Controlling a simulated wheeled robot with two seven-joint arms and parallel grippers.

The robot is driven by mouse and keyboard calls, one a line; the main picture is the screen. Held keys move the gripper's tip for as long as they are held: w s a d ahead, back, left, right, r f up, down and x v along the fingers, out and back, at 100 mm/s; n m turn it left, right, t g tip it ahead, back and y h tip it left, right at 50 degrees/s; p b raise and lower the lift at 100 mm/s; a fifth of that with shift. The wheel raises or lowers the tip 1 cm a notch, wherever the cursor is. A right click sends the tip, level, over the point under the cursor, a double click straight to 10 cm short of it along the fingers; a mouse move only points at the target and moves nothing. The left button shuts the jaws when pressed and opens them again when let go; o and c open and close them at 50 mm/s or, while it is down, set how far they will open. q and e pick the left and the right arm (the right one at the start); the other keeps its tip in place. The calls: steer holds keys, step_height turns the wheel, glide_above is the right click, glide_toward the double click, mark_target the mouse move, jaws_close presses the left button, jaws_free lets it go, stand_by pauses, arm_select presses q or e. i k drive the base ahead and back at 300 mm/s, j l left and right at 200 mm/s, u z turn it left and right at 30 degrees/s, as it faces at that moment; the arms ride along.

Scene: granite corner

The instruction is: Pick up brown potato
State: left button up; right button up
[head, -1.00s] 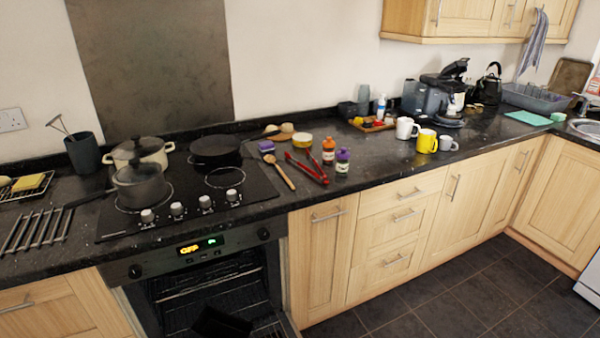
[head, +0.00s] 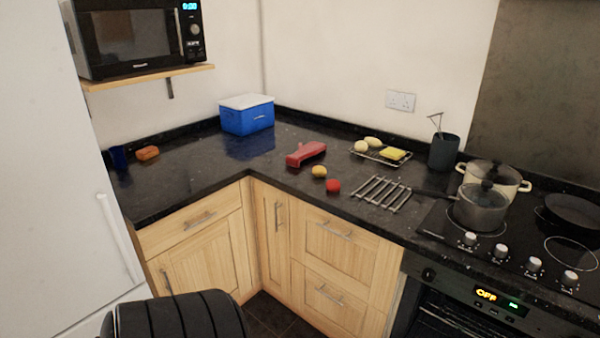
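No thing here is plainly a brown potato. Two pale tan, rounded potato-like items, one on the left (head: 361,147) and one on the right (head: 373,142), lie on a wire rack at the back of the black counter. A small yellow-tan round item (head: 319,171) lies near the counter's front edge, beside a red round item (head: 333,186). They are too small to identify surely. Neither of my grippers shows.
A red object (head: 306,154), a blue cool box (head: 247,115) and an orange-brown block (head: 148,153) stand on the counter (head: 200,180). A metal trivet (head: 381,193) and pots on the hob (head: 480,207) are to the right. A white fridge (head: 60,190) is at left.

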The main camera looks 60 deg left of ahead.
mark_target(318, 171)
steer(key=u, duration=1.8)
steer(key=i+j+u, duration=0.1)
steer(key=j, duration=0.4)
steer(key=i+j+u, duration=0.2)
steer(key=i+j, duration=0.45)
steer(key=j, duration=0.15)
